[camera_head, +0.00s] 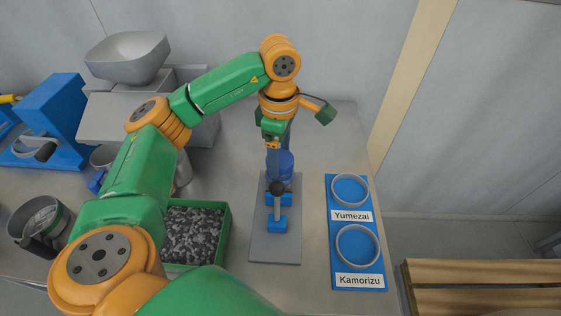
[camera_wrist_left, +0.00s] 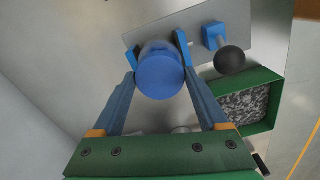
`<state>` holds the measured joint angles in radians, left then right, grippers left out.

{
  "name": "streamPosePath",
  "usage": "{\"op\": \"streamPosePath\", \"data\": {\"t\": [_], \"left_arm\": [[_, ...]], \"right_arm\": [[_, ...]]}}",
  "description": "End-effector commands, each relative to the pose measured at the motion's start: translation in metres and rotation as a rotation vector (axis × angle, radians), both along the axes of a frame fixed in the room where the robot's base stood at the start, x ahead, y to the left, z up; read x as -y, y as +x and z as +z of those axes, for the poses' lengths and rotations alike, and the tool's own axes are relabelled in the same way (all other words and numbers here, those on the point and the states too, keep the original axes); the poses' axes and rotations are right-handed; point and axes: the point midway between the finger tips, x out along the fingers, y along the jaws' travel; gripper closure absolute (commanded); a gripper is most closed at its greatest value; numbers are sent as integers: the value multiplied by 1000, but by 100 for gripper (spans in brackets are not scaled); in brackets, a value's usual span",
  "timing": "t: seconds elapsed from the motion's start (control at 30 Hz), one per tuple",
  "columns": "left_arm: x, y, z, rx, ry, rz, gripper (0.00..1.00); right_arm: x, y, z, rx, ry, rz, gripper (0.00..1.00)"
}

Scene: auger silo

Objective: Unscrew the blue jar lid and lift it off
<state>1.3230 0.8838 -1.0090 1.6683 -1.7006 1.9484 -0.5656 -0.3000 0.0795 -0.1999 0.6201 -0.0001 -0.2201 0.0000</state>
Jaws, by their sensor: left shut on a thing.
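The blue jar lid (camera_wrist_left: 160,77) is seen from above in the left wrist view, round and between the fingers of my left gripper (camera_wrist_left: 158,80). In the head view the blue jar (camera_head: 286,165) stands on a grey plate (camera_head: 262,240), below my left gripper (camera_head: 273,150). My left gripper points down and is shut on the lid, one finger on each side. Whether the lid is still seated on the jar is hidden. A clamp with a black ball knob (camera_head: 277,187) stands at the front of the jar. My right gripper is not in view.
A green tray of grey chips (camera_head: 226,238) lies left of the plate. A blue board (camera_head: 357,283) with two rings labelled Yumezai and Kamorizu lies at right. A grey hopper machine (camera_head: 127,57) stands at back left. Bare table shows right of the jar.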

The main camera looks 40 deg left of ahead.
Motion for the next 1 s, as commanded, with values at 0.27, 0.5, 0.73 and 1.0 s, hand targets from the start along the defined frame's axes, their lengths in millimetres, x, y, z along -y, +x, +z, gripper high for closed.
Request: {"op": "streamPosePath", "data": {"t": [0.27, 0.5, 0.73, 1.0], "left_arm": [[0, 0, 2, 0, 0, 0, 100], [0, 0, 19, 0, 0, 0, 100], [0, 0, 35, 0, 0, 0, 100], [0, 0, 46, 0, 0, -1, 100]], "right_arm": [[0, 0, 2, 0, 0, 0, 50], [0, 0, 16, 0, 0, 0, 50], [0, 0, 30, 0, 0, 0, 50], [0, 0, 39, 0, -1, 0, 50]]}}
